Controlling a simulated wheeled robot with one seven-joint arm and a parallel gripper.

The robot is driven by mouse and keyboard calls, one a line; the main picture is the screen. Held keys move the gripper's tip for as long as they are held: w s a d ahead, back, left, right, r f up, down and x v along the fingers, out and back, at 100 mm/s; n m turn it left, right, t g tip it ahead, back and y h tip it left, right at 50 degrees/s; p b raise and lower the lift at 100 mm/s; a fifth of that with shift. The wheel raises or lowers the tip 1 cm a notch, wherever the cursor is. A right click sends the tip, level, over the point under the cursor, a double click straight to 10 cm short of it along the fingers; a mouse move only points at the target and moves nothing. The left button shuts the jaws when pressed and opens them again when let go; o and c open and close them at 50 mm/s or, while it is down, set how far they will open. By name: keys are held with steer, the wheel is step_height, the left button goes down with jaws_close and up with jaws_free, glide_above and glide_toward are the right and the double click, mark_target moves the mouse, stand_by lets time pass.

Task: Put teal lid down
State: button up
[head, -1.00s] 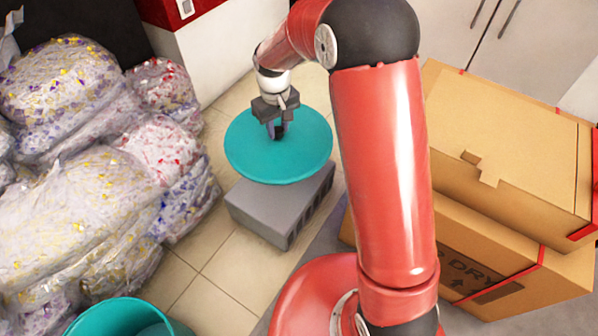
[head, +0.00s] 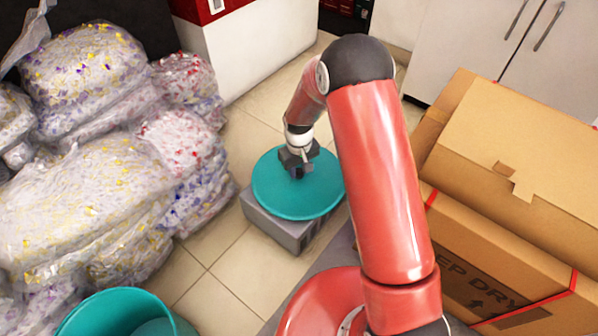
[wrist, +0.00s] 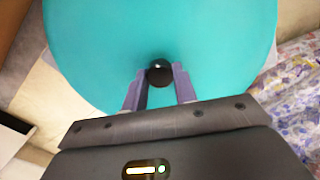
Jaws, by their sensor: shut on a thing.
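The teal lid (head: 275,195) is a round disc, roughly level, over a grey block (head: 283,232) on the tiled floor. I cannot tell whether the lid touches the block. My gripper (head: 299,172) is above the middle of the lid, pointing down. In the wrist view, my gripper's two fingers (wrist: 160,84) are on either side of the black knob (wrist: 159,72) at the middle of the teal lid (wrist: 210,45), shut on it. The knob is mostly hidden by the gripper in the head view.
A teal bin (head: 110,318), open at the top, stands at the bottom left. Clear bags of shredded paper (head: 120,190) are piled on the left. Cardboard boxes (head: 530,165) stand on the right. Tiled floor (head: 215,255) is free between the bags and the grey block.

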steer(key=shift+f, duration=0.5)
steer(key=shift+f, duration=0.2)
steer(key=o, duration=1.1)
steer(key=shift+c, duration=0.2)
steer(key=shift+r, duration=0.15)
